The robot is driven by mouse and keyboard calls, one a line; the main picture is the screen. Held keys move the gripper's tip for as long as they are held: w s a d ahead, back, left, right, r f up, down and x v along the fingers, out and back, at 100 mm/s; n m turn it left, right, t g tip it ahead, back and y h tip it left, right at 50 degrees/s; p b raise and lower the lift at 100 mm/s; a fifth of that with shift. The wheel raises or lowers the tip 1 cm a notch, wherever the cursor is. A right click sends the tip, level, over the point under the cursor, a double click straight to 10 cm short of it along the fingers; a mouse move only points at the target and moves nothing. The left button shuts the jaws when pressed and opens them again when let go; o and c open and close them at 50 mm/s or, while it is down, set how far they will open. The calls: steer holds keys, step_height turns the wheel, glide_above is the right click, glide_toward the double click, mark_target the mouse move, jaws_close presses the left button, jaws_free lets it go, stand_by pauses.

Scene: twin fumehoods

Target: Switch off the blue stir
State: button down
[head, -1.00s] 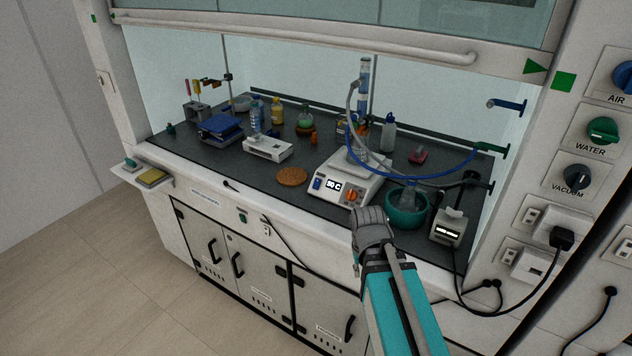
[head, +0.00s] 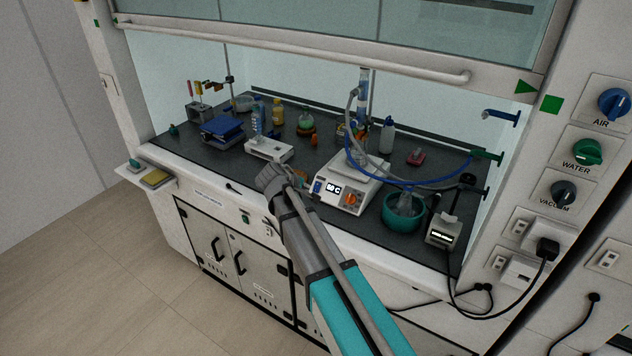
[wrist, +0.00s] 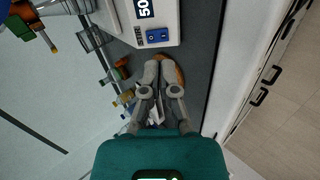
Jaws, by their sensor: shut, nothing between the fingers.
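A white hotplate stirrer (head: 350,187) with a lit display, an orange knob and a small blue switch (head: 317,187) at its front left stands on the dark fumehood worktop. In the wrist view the stirrer's white body (wrist: 152,12) is at the top, with the blue switch (wrist: 157,36) on its panel. My gripper (head: 268,176) is shut and empty, left of the stirrer in the head view. In the wrist view my gripper (wrist: 161,66) has its fingertips just below the switch in the picture, apart from it. The switch position is too small to read.
A glass column (head: 362,85) with hoses rises behind the stirrer. A teal bowl (head: 402,213) and a small white device (head: 441,230) stand to its right. A white balance-like device (head: 268,150) and a blue jack (head: 221,130) are to the left. The raised sash (head: 300,47) hangs above.

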mark_target(318, 184)
steer(key=shift+w+a+r+n+t, duration=0.25)
steer(key=shift+w+a+r, duration=0.15)
steer(key=shift+a, duration=0.2)
steer(key=shift+w+a+r+n+t, duration=0.15)
steer(key=shift+w+a+r+n, duration=0.2)
steer(key=shift+a, duration=0.2)
steer(key=shift+w+f, duration=0.1)
steer(key=shift+b+x, duration=4.2)
steer(key=shift+x, duration=2.75)
steer(key=shift+d, duration=0.1)
